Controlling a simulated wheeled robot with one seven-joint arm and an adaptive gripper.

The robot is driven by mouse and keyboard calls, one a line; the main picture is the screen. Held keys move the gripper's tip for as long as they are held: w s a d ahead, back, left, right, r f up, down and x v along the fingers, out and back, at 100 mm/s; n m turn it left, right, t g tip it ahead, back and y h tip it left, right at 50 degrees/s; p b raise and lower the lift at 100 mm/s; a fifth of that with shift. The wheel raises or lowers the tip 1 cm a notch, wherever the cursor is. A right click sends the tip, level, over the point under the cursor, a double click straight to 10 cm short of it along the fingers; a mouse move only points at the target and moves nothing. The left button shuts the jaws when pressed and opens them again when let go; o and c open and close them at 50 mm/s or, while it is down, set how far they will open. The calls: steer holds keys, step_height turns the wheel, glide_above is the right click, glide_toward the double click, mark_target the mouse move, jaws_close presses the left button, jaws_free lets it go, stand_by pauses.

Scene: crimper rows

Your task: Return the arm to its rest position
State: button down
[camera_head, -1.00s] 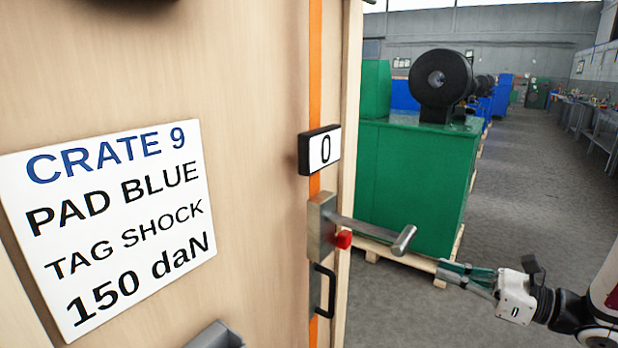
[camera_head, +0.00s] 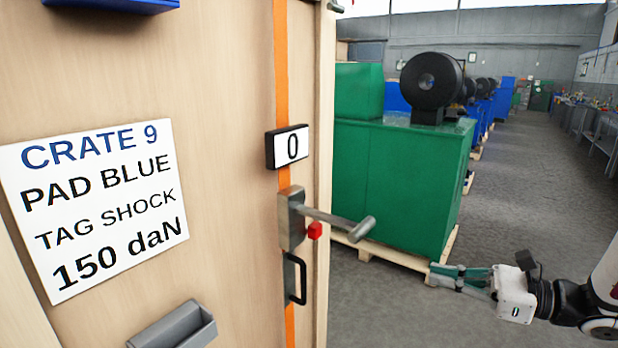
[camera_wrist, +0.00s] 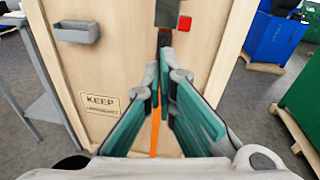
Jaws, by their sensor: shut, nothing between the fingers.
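My gripper (camera_head: 437,275) is at the lower right of the head view, to the right of the crate and apart from it. Its green-padded fingers are closed together and hold nothing. In the wrist view the gripper (camera_wrist: 165,65) points at the wooden crate, its fingertips close together in front of the orange strip. The crate (camera_head: 225,60) fills the left of the head view. It bears a metal lever handle (camera_head: 335,218), a red block (camera_head: 315,230), a black pull handle (camera_head: 296,278) and a counter plate reading 0 (camera_head: 288,147).
A label reading CRATE 9 (camera_head: 95,210) and a grey tray (camera_head: 175,328) are on the crate face. A green machine (camera_head: 395,185) stands on a pallet behind. Open grey floor (camera_head: 530,200) lies at the right. A grey shelf stand (camera_wrist: 45,115) is left in the wrist view.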

steer(key=s+a+r+n+g+h+p, duration=0.1)
steer(key=s+a+r+n+g+h, duration=0.15)
steer(key=s+a+n+g, duration=0.3)
steer(key=s+a+r+n+g+h+p, duration=0.15)
steer(key=s+a+r+n+g, duration=0.3)
steer(key=s, duration=0.45)
steer(key=s+d+r+n+t+h+p, duration=0.1)
steer(key=s+d+r+n+t+h, duration=0.1)
steer(key=s+n+h, duration=0.3)
steer(key=s+d+r+n+t+h+p, duration=0.2)
steer(key=s+d+r+n+t+h, duration=0.1)
steer(key=s+n+h, duration=0.3)
steer(key=shift+n+t, duration=0.4)
steer(key=shift+n, duration=0.5)
